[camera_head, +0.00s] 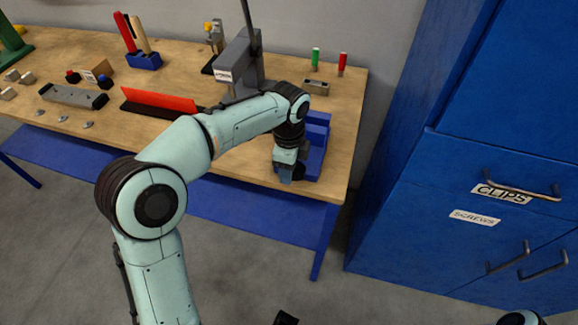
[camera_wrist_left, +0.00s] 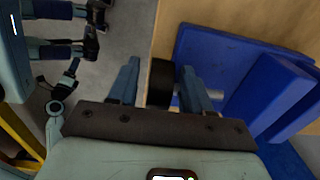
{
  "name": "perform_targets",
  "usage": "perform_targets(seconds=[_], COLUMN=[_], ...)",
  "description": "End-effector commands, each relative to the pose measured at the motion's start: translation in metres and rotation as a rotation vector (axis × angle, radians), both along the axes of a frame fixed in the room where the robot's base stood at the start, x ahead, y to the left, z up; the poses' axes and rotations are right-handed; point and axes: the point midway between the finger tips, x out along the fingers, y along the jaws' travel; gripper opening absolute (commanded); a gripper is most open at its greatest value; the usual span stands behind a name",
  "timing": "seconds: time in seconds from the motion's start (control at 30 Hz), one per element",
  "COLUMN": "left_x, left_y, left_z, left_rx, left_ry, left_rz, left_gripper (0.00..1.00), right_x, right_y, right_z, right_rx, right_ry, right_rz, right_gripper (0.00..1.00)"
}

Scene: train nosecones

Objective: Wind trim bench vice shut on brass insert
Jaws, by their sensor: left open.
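The blue bench vice (camera_head: 318,140) stands at the front right corner of the bench, partly hidden by my left arm. In the left wrist view its blue body (camera_wrist_left: 215,60) is at the right. My left gripper (camera_head: 287,176) is at the vice's front side, by the bench's front edge. In the left wrist view its fingers (camera_wrist_left: 160,88) are apart, on either side of a dark round part (camera_wrist_left: 160,80) that looks like the vice's handle or knob. I cannot tell whether they touch it. I cannot make out the brass insert or the jaw gap. My right gripper cannot be made out clearly.
The wooden bench (camera_head: 215,165) holds a grey press (camera_head: 238,65) behind my left arm, a red strip (camera_head: 160,97) and a small grey block (camera_head: 316,87). Green and red markers stand behind the block. A blue cabinet (camera_head: 480,210) stands to the right, across a floor gap.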

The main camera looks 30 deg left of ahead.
Motion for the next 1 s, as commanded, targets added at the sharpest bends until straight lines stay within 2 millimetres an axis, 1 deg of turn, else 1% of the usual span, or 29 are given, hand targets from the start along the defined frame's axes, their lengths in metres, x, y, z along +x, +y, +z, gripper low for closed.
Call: perform_targets(seconds=[0.1,0.13,0.17,0.2,0.27,0.47,0.67,0.87,1.0], left_x=[0.000,0.000,0.000,0.000,0.000,0.000,0.000,0.001,0.002], left_y=[0.000,0.000,0.000,0.000,0.000,0.000,-0.002,-0.004,-0.006], left_z=[0.000,0.000,0.000,0.000,0.000,0.001,0.003,0.006,0.009], left_rx=[0.000,0.000,0.000,0.000,0.000,0.004,0.049,0.165,0.284], left_ry=[0.000,0.000,0.000,0.001,0.001,0.001,0.013,0.041,0.068], left_rz=[0.000,0.000,0.000,0.000,0.000,-0.001,-0.003,-0.007,-0.009], left_gripper=[0.49,0.42,0.33,0.20,0.00,0.00,0.00,0.00,0.00], right_x=[0.000,0.000,0.000,0.000,0.000,0.000,0.003,0.009,0.017], right_y=[0.000,0.000,0.000,0.000,0.000,0.000,0.000,0.000,0.000], right_z=[0.000,0.000,0.000,0.000,0.000,0.001,0.009,0.028,0.046], right_rx=[0.000,0.000,0.000,0.000,0.000,0.000,0.000,-0.001,0.000], right_ry=[0.000,0.000,0.000,0.000,0.000,0.000,-0.003,-0.011,-0.020], right_rz=[0.000,0.000,0.000,0.000,0.000,0.000,0.000,0.000,0.000], right_gripper=[0.89,0.89,0.89,0.89,0.89,0.89,0.89,0.89,0.89])
